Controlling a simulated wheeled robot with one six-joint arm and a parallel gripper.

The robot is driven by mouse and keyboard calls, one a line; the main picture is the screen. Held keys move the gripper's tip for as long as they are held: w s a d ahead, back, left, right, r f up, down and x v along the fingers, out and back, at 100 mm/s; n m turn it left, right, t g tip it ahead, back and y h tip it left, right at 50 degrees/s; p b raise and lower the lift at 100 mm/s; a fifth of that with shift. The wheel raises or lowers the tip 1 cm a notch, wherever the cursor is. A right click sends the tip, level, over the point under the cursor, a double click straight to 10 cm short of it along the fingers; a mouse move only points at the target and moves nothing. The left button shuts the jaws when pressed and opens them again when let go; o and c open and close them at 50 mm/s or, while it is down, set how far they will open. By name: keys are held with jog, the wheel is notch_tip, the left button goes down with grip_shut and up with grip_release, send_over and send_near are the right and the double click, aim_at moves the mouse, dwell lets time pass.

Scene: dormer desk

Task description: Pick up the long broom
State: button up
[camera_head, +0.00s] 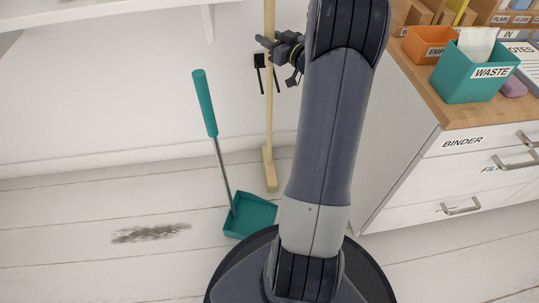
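The long broom (268,118) is a pale wooden pole standing nearly upright by the white wall, with a narrow wooden block at its foot on the floor. Its top runs out of the picture. My gripper (273,46) is dark and sits at the upper part of the pole, coming from the right. One dark finger crosses in front of the pole and sticks out to its left. The rest of the gripper is partly hidden by my arm, so I cannot tell whether it is closed on the pole.
A teal dustpan (250,215) with an upright handle stands left of the broom's foot. A dark smudge (150,233) marks the floor. A white drawer cabinet (430,185) with a teal waste bin (465,78) stands right.

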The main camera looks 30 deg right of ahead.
jog(key=c, duration=0.6)
jog(key=shift+r, duration=0.15)
